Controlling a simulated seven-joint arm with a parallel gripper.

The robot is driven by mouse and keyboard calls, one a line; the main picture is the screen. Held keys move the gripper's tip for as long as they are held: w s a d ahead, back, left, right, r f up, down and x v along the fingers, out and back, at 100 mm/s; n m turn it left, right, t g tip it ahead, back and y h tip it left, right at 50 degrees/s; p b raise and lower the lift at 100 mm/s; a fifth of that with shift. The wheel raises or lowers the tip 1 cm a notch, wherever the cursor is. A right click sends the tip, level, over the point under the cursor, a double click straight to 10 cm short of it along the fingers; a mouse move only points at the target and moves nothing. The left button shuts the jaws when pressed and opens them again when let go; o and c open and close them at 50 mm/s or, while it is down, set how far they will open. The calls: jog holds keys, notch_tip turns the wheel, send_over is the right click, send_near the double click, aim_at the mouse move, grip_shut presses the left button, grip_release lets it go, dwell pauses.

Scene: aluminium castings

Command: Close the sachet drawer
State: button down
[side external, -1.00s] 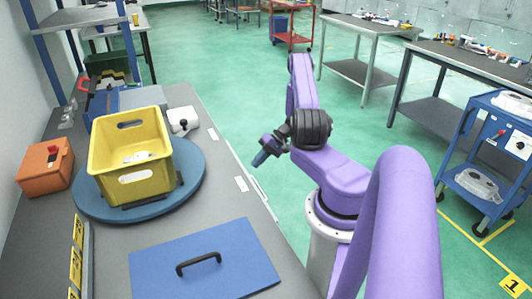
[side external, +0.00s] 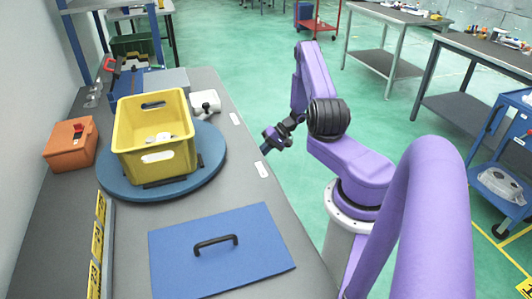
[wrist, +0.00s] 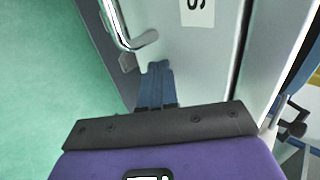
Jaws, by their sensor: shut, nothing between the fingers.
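A pale grey panel (wrist: 180,60) with a white label showing part of a printed letter fills the middle of the wrist view. It looks like the sachet drawer, but the label is cut off. A shiny bar handle (wrist: 120,30) is at its left edge. My gripper (wrist: 155,68) has its blue fingers together and empty, with tips just below the handle's end; I cannot tell whether they touch the panel. In the side view my gripper (side external: 267,148) is at the bench's right edge. The drawer's front and how far out it stands are hidden there.
The grey bench (side external: 220,185) carries a yellow bin (side external: 155,165) on a blue turntable (side external: 212,155), an orange box (side external: 70,148) and a blue board (side external: 240,260) with a black handle.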

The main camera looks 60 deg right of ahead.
jog(key=shift+w+a, duration=0.8)
jog(key=shift+a, duration=0.15)
